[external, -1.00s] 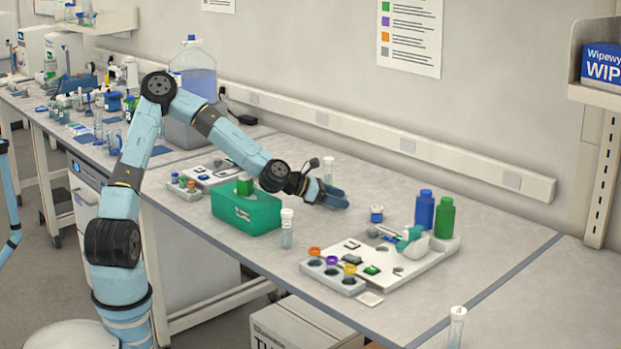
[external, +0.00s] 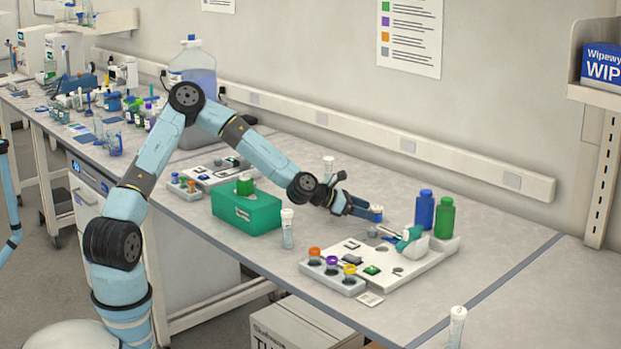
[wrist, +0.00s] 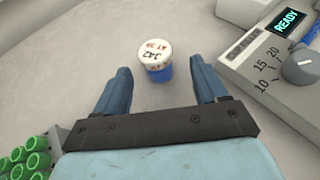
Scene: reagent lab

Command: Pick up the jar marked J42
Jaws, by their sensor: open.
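The jar marked J42 (wrist: 158,70) is small, with a white lid bearing red and dark writing and a blue body. In the wrist view it stands upright on the bench, just beyond and between my fingertips. My gripper (wrist: 160,82) is open, its two blue fingers apart with nothing held. In the external view my gripper (external: 376,213) is low over the bench, with its fingers at the jar, whose white lid (external: 377,208) shows in part. I cannot tell whether the fingers touch the jar.
An instrument with a dial and READY display (wrist: 285,55) stands close on the right. A rack of green-capped tubes (wrist: 25,160) is at lower left. In the external view, a white board (external: 400,262), green box (external: 250,213) and capped tubes (external: 288,230) stand nearby.

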